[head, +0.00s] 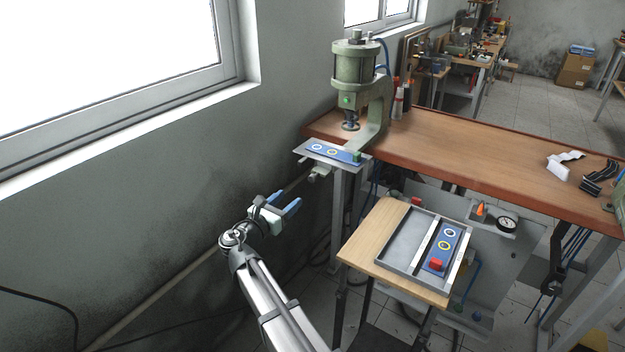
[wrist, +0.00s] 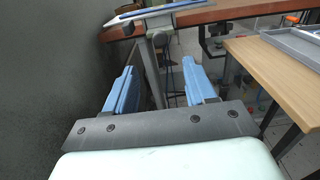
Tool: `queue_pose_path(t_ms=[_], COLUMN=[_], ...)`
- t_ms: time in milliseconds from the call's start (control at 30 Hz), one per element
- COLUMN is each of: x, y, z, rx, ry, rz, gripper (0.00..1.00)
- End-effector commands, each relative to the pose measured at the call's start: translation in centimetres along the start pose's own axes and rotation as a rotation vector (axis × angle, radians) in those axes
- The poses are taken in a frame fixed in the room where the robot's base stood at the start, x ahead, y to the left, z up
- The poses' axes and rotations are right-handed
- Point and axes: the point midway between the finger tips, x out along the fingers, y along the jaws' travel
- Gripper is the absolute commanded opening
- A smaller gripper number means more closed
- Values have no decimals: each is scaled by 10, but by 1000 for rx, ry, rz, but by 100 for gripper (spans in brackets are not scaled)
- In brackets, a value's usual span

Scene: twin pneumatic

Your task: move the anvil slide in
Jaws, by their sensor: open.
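The anvil slide is a flat plate carrying a blue strip (head: 330,151) with a white ring, a yellow ring and a green block at its right end. It sticks out from the bench's left end, below and in front of the green pneumatic press (head: 357,90). In the wrist view the plate's edge (wrist: 165,9) shows at the top. My gripper (head: 287,203) is open and empty, with blue fingers, below and left of the slide and apart from it. In the wrist view my gripper (wrist: 162,90) has nothing between its fingers.
A small wooden table (head: 372,235) stands right of my gripper. It bears a grey tray (head: 405,248) with a blue strip, two rings and a red block. The wall and window are close on the left. The brown bench (head: 470,150) has black and white parts at right.

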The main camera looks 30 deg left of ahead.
Motion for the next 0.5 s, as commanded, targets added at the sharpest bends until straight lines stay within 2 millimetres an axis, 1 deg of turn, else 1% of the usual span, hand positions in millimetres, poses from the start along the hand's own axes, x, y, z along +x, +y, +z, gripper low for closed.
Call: queue_pose_path(t_ms=[167,500], x=[17,76], y=[0,1], z=[0,0], rx=[-4,-1], ry=[1,1], rz=[-3,-3], gripper=[55,55])
